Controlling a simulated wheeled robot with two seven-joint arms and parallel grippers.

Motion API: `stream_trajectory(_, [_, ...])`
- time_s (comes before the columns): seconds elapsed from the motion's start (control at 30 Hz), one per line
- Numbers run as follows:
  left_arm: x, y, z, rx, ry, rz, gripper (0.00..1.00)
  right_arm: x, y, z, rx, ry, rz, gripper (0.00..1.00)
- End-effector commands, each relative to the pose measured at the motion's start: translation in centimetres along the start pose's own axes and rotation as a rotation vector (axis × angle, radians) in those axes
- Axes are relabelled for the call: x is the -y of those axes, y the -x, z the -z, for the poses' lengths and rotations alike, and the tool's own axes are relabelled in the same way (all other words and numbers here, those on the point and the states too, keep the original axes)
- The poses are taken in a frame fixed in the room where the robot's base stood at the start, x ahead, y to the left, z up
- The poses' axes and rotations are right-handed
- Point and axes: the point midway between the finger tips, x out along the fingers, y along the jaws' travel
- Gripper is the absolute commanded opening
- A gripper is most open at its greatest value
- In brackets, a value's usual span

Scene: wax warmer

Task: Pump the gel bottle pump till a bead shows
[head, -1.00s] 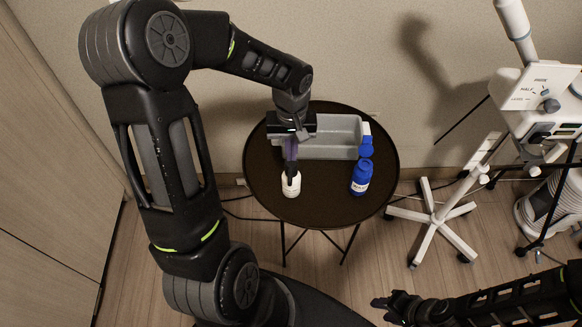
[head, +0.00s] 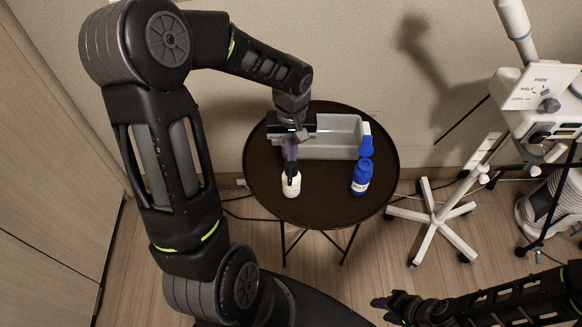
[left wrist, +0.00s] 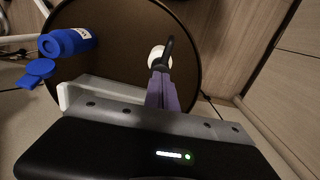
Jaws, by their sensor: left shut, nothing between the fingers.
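The white gel bottle (head: 291,187) stands upright on the round dark table, near its front left. Its dark pump top (head: 290,177) is mostly hidden under my left gripper (head: 291,172) in the head view. The left gripper is shut and empty, pointing down with its fingertips at the pump top. In the left wrist view the white bottle (left wrist: 159,56) shows just beyond the purple fingers (left wrist: 162,88), with the dark pump spout (left wrist: 168,46) beside it. I cannot tell whether the fingers touch the pump, and no bead can be made out. My right gripper (head: 384,304) is low at the front right, apart from the table.
A grey tray (head: 335,152) lies at the back of the table (head: 325,210). A white wheeled stand (head: 435,215) is right of the table.

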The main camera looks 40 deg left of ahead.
Motion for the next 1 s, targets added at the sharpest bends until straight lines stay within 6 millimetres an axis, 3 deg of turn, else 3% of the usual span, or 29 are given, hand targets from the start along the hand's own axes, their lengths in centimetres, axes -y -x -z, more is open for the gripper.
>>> stream_trajectory(0.83, [0.0,-3.1,0.0,0.001,-0.001,0.0,0.0,-1.0,-2.6,0.0,0.0,0.0,0.0,0.36])
stream_trajectory(1.0, [0.0,-2.9,0.0,0.001,0.0,0.0,0.0,-1.0,-2.5,0.0,0.0,0.0,0.0,0.36])
